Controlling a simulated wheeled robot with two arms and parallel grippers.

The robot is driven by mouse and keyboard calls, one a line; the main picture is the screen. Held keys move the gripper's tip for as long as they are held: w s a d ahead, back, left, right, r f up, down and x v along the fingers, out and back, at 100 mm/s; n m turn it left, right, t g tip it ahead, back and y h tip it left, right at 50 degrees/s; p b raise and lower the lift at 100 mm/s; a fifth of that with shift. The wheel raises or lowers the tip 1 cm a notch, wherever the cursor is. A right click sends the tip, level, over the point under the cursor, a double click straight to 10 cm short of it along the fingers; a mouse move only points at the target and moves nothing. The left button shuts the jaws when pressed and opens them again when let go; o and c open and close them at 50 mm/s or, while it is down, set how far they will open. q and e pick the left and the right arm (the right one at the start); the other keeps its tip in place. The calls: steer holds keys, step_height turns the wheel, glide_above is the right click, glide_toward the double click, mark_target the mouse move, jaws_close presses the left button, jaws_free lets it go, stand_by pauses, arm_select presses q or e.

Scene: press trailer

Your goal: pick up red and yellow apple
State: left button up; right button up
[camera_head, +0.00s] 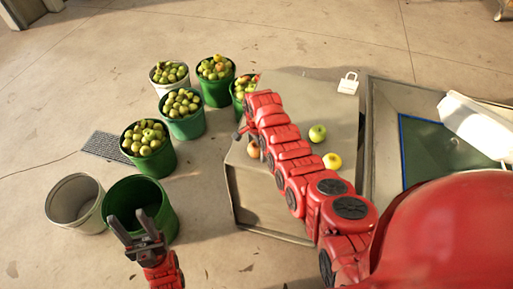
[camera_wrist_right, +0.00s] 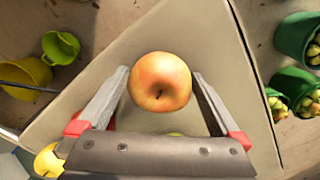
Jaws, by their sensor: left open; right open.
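The red and yellow apple (camera_wrist_right: 160,82) lies on a light table top between the spread fingers of my right gripper (camera_wrist_right: 161,74). The right gripper is open, with a visible gap between each finger and the apple. In the head view the apple (camera_head: 253,150) shows near the table's left edge, just below the end of my right arm, whose gripper (camera_head: 240,133) is small and partly hidden there. My left gripper (camera_head: 129,219) is open and empty, in front of an empty green bucket.
A green apple (camera_head: 317,133) and a yellow apple (camera_head: 333,161) lie on the table (camera_head: 345,110), right of my arm. Several buckets of green fruit, including a green one (camera_head: 148,150), stand left. An empty white bucket (camera_head: 75,204) and empty green bucket (camera_head: 150,198) stand nearer.

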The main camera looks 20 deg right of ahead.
steer(key=c, duration=1.3)
